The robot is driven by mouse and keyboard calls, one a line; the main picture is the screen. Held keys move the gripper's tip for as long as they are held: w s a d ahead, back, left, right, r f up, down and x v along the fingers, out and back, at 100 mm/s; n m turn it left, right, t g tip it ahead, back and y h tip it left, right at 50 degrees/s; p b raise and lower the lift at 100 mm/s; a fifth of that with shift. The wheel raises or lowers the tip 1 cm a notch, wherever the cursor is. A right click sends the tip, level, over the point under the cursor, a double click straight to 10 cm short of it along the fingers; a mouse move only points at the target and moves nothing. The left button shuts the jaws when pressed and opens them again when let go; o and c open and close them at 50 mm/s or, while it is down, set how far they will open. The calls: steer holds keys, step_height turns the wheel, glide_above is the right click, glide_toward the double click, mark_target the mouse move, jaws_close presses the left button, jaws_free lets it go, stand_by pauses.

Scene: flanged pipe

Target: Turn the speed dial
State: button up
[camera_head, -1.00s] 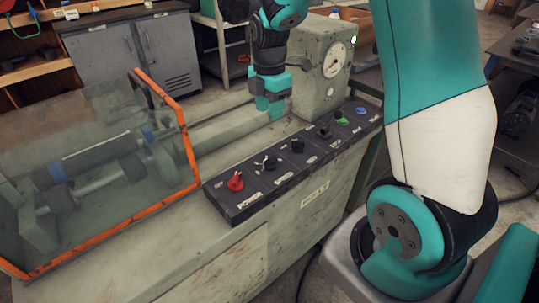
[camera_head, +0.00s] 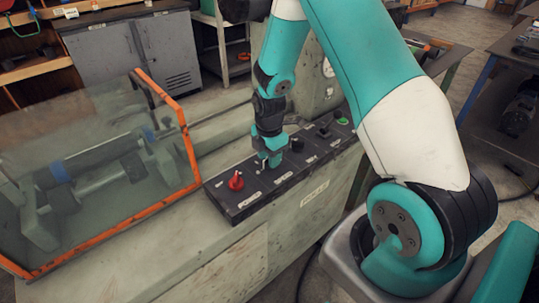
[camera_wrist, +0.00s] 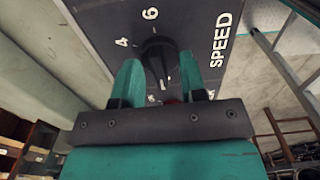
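The speed dial is a black knob (camera_wrist: 158,58) on a dark control panel (camera_head: 240,205), with the word SPEED and the numbers 4 and 6 printed near it in the wrist view. My gripper (camera_wrist: 160,85) is open, with one teal finger on each side of the dial; I cannot tell whether either finger touches it. In the head view my gripper (camera_head: 268,162) points down at the panel, just right of the red knob, and hides most of the dial.
A red knob (camera_head: 236,181) sits at the panel's left end. Another black knob (camera_head: 297,144) and a green button (camera_head: 342,117) lie to the right. A clear guard with an orange frame (camera_head: 188,150) stands on the left.

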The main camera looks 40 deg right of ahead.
jaws_close()
steer(key=shift+m, duration=0.3)
steer(key=m, duration=0.9)
steer(key=shift+m, duration=0.4)
steer(key=m, duration=1.3)
steer(key=shift+p, duration=0.3)
steer(key=shift+r+m, duration=0.1)
steer(key=shift+m, duration=0.2)
